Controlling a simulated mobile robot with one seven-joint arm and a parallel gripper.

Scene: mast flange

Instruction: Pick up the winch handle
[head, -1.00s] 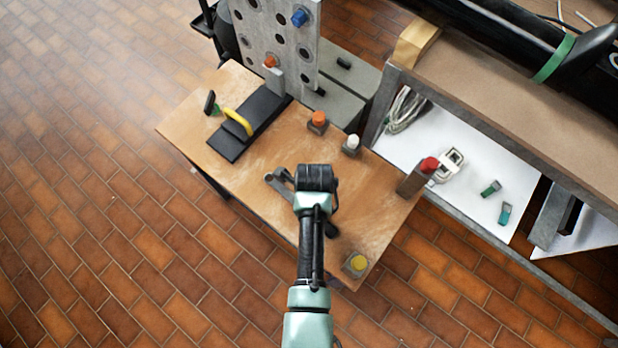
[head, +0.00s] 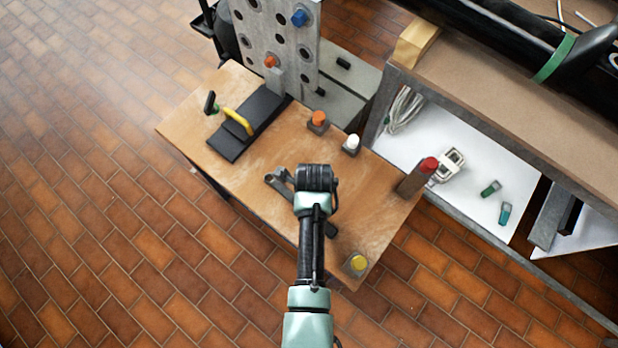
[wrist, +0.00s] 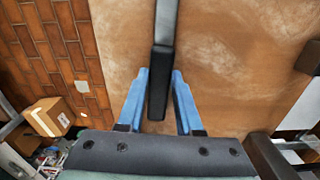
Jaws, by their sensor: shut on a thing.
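The winch handle shows in the head view as a grey metal arm (head: 277,180) on the wooden table, left of my wrist. A black piece, seemingly its grip, shows right of my arm (head: 331,230). In the wrist view the black grip (wrist: 160,88) lies between the two blue fingers of my gripper (wrist: 161,74), with the grey metal running up out of the picture. My gripper is shut on the grip, fingertips against its sides. In the head view my own wrist hides the fingers and the middle of the handle. I cannot tell whether the handle is clear of the table.
On the table (head: 240,190) stand orange- (head: 318,120), white- (head: 352,143), yellow- (head: 357,263) and red-topped pieces (head: 428,166). A drilled plate (head: 275,35) stands behind. A shelf unit (head: 480,90) borders the right.

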